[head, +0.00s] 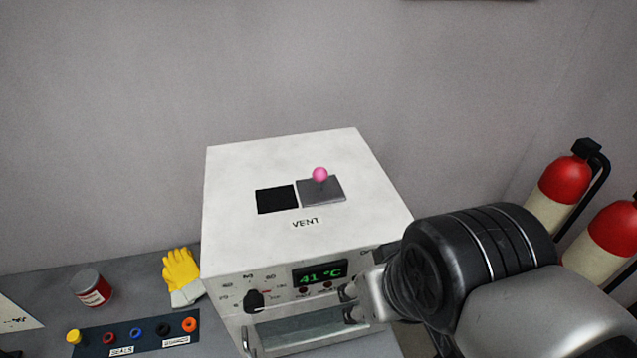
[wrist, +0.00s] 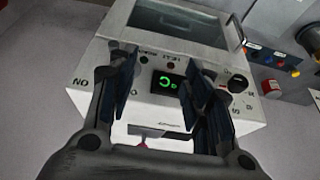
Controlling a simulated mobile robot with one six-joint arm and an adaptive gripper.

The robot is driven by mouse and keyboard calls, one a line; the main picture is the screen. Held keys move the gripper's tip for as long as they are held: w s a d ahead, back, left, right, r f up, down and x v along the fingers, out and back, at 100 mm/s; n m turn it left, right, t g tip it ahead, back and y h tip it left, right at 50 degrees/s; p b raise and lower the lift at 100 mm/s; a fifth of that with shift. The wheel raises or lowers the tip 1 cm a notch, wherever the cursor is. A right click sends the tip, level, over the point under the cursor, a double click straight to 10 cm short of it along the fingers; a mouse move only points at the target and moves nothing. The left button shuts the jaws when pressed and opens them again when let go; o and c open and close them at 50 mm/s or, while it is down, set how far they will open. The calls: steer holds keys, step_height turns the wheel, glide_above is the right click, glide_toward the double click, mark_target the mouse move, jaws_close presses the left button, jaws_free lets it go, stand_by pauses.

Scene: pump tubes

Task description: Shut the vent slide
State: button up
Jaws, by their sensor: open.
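The vent slide (head: 333,194) is a grey plate on top of a white box (head: 240,160), with a pink ball knob (head: 320,174) standing on it. It sits right of a black square opening (head: 276,199), which is uncovered; a VENT label (head: 306,223) lies in front. My gripper (head: 350,302) is in front of the box near its lower right front, below and apart from the knob. In the wrist view my gripper (wrist: 165,80) has its two fingers spread with nothing between them, and the box's front panel beyond.
The box front carries a green display (head: 320,273), a black dial (head: 254,301) and a glass door. Left on the bench are a yellow glove (head: 181,270), a red can (head: 92,288) and a seals mat (head: 150,345). Red-topped cylinders (head: 563,185) stand at right.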

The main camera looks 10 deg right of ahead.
stand_by(0.4)
step_height(320, 180, up, 18)
steer(key=n+g+h+p, duration=0.1)
steer(key=n+g+p, duration=0.2)
steer(key=n+p, duration=1.3)
glide_above(320, 169)
steer(key=s+a+p, duration=0.2)
steer(key=s+p, duration=0.1)
steer(key=p, duration=0.2)
steer(key=m, duration=0.5)
steer(key=w+f, duration=0.1)
steer(key=f, duration=0.4)
steer(key=w+d+f, duration=0.1)
steer(key=f, duration=0.5)
steer(key=w+d+f, duration=0.1)
steer(key=f, duration=0.4)
steer(key=shift+f+b, duration=0.35)
steer(key=shift+b, duration=0.05)
jaws_close()
